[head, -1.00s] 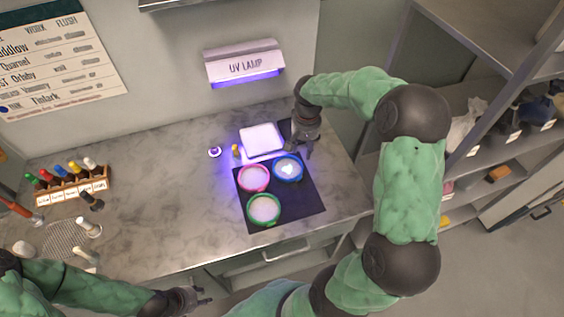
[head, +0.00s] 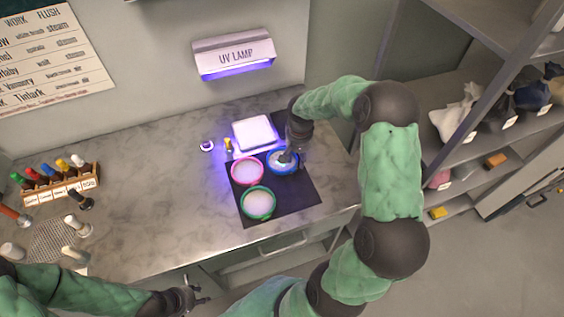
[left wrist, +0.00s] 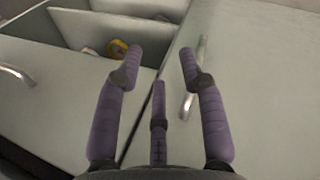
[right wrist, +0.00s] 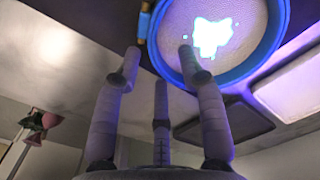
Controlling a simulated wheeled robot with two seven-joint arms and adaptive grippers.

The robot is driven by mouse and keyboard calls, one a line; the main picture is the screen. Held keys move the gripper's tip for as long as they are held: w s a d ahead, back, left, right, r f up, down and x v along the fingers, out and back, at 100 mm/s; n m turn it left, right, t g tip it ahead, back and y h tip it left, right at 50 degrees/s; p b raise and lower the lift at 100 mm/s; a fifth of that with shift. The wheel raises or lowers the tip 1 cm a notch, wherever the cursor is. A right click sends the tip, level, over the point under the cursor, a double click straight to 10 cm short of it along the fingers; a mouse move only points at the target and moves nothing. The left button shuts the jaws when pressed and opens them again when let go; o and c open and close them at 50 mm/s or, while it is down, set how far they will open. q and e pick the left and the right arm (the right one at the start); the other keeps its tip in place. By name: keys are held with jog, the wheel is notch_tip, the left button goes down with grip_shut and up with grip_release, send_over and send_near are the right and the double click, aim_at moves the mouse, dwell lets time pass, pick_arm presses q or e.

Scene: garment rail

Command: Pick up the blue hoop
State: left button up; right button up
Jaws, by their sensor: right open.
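The blue hoop (head: 271,169) lies on the black mat, beside the pink hoop (head: 236,172) and behind the green hoop (head: 258,217). It also shows large in the right wrist view (right wrist: 255,72), with pale mesh and a glowing white-blue patch inside. My left gripper (head: 200,293) is open and empty in front of the counter, as the left wrist view shows (left wrist: 158,65).
A UV lamp (head: 233,54) hangs on the wall above a white glowing plate (head: 255,132). A small yellow bottle (head: 228,145) stands left of the plate. A bottle rack (head: 60,188) is at left. Shelves (head: 465,130) stand at right. The middle counter is clear.

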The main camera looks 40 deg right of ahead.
grip_shut()
jog(key=shift+r, duration=0.1)
